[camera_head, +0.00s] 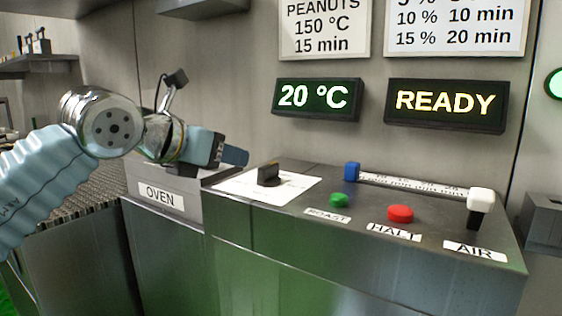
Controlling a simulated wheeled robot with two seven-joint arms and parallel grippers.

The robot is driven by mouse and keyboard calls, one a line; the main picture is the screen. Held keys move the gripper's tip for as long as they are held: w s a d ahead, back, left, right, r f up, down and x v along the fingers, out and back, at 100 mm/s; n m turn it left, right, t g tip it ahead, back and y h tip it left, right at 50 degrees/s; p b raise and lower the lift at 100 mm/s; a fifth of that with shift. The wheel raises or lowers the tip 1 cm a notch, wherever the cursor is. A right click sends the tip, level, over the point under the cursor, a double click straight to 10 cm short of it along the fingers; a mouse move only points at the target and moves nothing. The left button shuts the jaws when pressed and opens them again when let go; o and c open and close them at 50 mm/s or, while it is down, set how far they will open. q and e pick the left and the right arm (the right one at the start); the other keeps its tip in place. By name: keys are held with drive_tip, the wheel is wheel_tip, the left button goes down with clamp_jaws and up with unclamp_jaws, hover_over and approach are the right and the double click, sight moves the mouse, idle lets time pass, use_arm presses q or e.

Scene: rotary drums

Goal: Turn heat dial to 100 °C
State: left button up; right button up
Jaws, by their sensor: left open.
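The heat dial (268,174) is a black knob on a white plate (300,187) at the left of the control panel. The plate's scale is too faint to read. The green display (315,98) above reads 20 °C. My left gripper (240,156) comes in from the left and is open. It is a little left of and above the dial, apart from it, with nothing seen between its fingers. My right gripper is not in view.
A READY display (445,104) is on the wall. An OVEN label (161,197) is at left.

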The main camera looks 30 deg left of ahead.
sight(267, 166)
use_arm(q)
drive_tip(key=x, duration=1.3)
drive_tip(key=shift+w+f, duration=0.1)
drive_tip(key=shift+w, duration=0.2)
clamp_jaws()
